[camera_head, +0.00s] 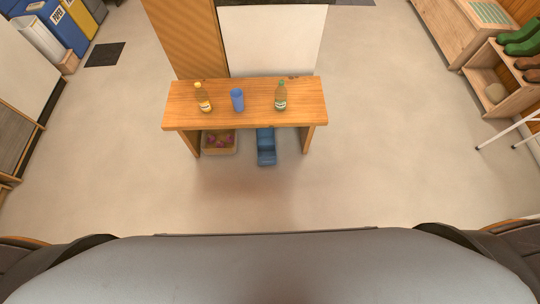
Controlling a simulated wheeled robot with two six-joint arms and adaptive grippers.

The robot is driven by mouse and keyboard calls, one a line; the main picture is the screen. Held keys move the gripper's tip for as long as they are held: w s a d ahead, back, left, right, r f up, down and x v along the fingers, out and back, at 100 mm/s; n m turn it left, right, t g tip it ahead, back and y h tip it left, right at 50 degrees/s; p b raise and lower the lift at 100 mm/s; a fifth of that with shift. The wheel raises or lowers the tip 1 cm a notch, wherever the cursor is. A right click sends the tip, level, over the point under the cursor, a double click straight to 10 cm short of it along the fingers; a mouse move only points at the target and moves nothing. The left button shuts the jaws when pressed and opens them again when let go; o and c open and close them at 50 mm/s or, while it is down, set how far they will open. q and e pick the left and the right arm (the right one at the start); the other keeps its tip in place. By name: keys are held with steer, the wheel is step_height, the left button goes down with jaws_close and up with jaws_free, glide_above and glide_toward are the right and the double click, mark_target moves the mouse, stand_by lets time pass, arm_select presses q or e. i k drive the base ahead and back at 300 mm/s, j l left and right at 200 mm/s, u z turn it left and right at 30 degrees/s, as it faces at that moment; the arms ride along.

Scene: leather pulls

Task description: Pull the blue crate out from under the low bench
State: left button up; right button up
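A blue crate (266,152) stands on the floor under the low wooden bench (245,118). Its front end sticks out past the bench's front edge, and its rear part is hidden beneath the bench top. The crate is right of the middle, between the two bench legs. Neither of my grippers is in view.
On the bench stand a yellow bottle (204,101), a blue cup (237,101) and a green bottle (280,97). A wooden box (218,150) with dark reddish contents is under the bench at left. The floor (255,205) in front is clear. A shoe rack (510,85) stands at right.

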mark_target(266, 148)
steer(key=i+l+u, duration=0.1)
steer(key=u, duration=0.25)
steer(key=l+u, duration=0.2)
steer(key=u, duration=0.2)
steer(key=i+l+u, duration=0.15)
steer(key=l, duration=0.8)
steer(key=i+l+u, duration=0.2)
steer(key=l, duration=0.75)
steer(key=l+u, duration=0.15)
steer(key=l, duration=0.8)
